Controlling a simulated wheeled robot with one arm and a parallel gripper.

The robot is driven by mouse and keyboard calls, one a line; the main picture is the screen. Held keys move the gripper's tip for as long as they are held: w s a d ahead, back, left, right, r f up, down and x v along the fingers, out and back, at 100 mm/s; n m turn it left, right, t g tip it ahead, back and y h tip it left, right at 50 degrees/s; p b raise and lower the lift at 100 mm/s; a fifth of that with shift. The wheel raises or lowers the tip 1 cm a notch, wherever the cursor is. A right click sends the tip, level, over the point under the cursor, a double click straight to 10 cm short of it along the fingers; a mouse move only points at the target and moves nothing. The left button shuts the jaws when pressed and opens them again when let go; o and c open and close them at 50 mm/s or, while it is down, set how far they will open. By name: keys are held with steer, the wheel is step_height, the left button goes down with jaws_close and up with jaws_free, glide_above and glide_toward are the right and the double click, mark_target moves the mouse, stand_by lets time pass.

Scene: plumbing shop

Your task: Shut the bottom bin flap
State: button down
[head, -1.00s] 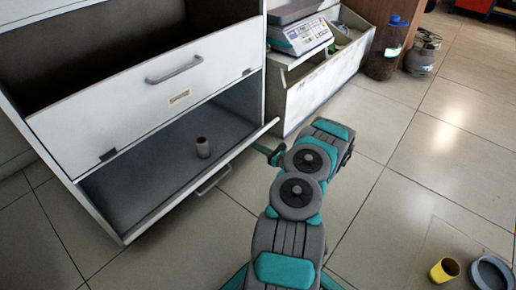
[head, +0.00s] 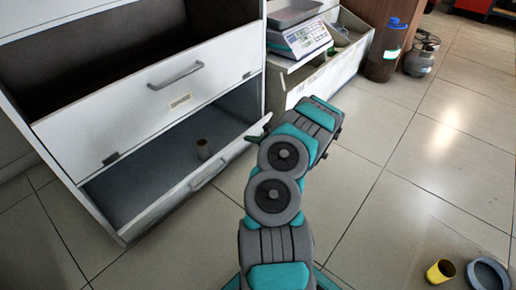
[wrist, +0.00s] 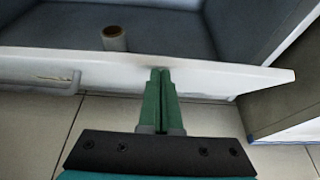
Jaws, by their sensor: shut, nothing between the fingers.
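The bottom bin flap (head: 190,182) is a white panel with a bar handle, hinged low on the white cabinet. It stands partly open, tilted outward. In the wrist view the flap (wrist: 220,82) crosses the picture with its handle (wrist: 62,85) at the left. My gripper (wrist: 160,72) is shut and empty, its green fingertips at the flap's outer face near its upper edge, seemingly touching it. In the head view my arm mostly hides the gripper.
The upper bin flap (head: 160,90) is partly open above. A counter with a scale (head: 300,38) stands right of the cabinet. A yellow cup (head: 440,271) and a grey ring (head: 488,274) lie at lower right. The tiled floor between is clear.

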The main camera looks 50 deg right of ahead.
mark_target(244, 135)
steer(key=w+r+g+p, duration=0.1)
steer(key=w, duration=0.1)
steer(key=w+r+g+p, duration=0.1)
steer(key=p, duration=0.1)
steer(key=shift+w+a+r, duration=0.2)
steer(key=shift+w+r, duration=0.15)
steer(key=shift+w+g+p, duration=0.6)
steer(key=shift+w+p, duration=0.15)
steer(key=shift+p, duration=0.1)
steer(key=shift+w+a+p, duration=0.15)
steer(key=shift+w+p, duration=0.3)
steer(key=shift+w, duration=0.55)
steer(key=shift+w+r, duration=0.1)
